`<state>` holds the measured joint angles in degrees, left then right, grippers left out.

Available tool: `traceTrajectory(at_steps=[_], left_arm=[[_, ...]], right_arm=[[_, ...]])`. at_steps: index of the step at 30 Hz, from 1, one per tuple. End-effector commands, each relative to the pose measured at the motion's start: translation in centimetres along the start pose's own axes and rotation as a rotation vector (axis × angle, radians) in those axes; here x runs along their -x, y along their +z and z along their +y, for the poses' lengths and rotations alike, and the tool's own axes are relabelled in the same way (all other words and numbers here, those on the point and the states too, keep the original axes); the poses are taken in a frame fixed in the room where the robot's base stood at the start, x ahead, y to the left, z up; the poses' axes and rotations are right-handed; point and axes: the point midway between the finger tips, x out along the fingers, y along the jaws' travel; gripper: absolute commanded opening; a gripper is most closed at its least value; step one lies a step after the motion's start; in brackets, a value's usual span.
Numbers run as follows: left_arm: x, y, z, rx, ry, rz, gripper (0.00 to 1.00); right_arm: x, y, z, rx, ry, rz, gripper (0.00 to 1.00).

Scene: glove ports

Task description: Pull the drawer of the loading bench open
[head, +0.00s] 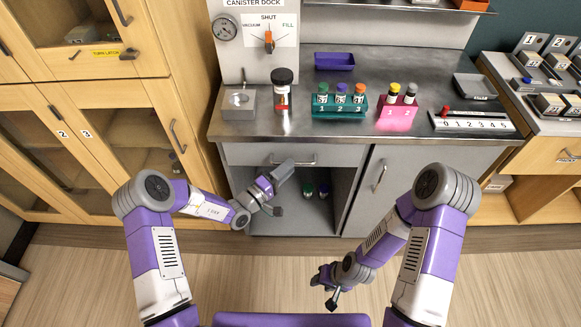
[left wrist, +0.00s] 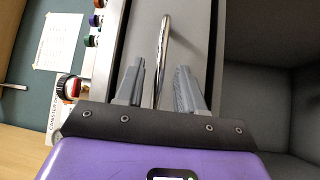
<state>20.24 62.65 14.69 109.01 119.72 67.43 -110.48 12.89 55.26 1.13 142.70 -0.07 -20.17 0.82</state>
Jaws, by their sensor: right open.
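The loading bench's drawer front (head: 245,154) is a grey panel under the steel worktop and looks flush with the bench. Its bar handle (head: 305,162) is metal. My left gripper (head: 287,166) is at the handle, partly covering it in the head view. In the left wrist view the chrome handle (left wrist: 165,40) runs between the two fingers of my left gripper (left wrist: 160,85). The fingers are open, with a visible gap on each side of the bar. My right gripper (head: 325,289) is open and empty, low in front of the bench over the floor.
Below the drawer is an open compartment with small bottles (head: 323,190), beside a closed grey door (head: 400,185). The worktop holds a teal rack (head: 340,112), a pink rack (head: 397,122) and a canister (head: 282,90). Wooden cabinets (head: 100,130) stand left. The floor in front is clear.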

Motion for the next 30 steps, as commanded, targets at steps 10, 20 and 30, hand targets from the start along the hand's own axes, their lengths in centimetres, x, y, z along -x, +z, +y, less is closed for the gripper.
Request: traceTrajectory(at_steps=[10, 20, 30], left_arm=[[-2.0, 0.0, 0.0, 0.002, -0.002, 0.000, 0.38], [-1.9, 0.0, 0.0, 0.001, -0.002, -0.001, 0.09], [-1.9, 0.0, 0.0, 0.001, -0.002, -0.001, 0.00]], right_arm=[[-0.4, 0.0, 0.2, 0.000, 0.000, 0.000, 0.43], [-0.4, 0.0, 0.1, 0.000, 0.000, 0.000, 0.43], [-0.4, 0.0, 0.1, 0.000, 0.000, 0.000, 0.43]])
